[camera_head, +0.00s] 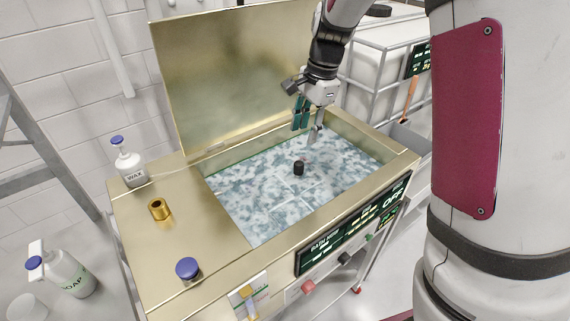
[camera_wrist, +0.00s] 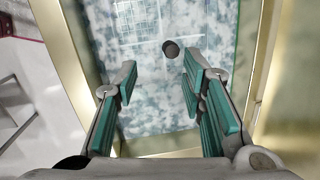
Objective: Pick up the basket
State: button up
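The basket (camera_head: 290,190) lies in the cloudy blue-white liquid of the brass-coloured bath; only faint mesh lines show. Its mesh also shows faintly in the wrist view (camera_wrist: 146,50). A black knob (camera_head: 298,168) stands up above the liquid, apparently the basket's handle; it also shows in the wrist view (camera_wrist: 170,48). My gripper (camera_head: 309,128) is above the far part of the bath, up and slightly right of the knob in the head view. In the wrist view its teal-padded fingers (camera_wrist: 160,75) are apart with nothing between them; the knob appears beyond the fingertips.
The bath's raised lid (camera_head: 235,75) stands behind it. The bath's rim (camera_head: 400,162) surrounds the liquid. A wax bottle (camera_head: 128,163), a brass ring (camera_head: 159,209) and a blue knob (camera_head: 187,268) are on the left deck. A soap bottle (camera_head: 68,274) stands further left.

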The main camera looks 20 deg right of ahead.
jog(key=w+d+f+m+g, duration=0.1)
jog(key=w+f+m, duration=0.25)
jog(key=f, duration=0.45)
jog(key=p, duration=0.2)
send_over(297, 195)
jog(key=f, duration=1.3)
jog(key=shift+w+d+f, duration=0.2)
jog(key=shift+w+f, duration=0.2)
jog(key=shift+n, duration=0.25)
jog(key=shift+c, duration=0.4)
grip_shut()
jog(key=shift+r, duration=0.1)
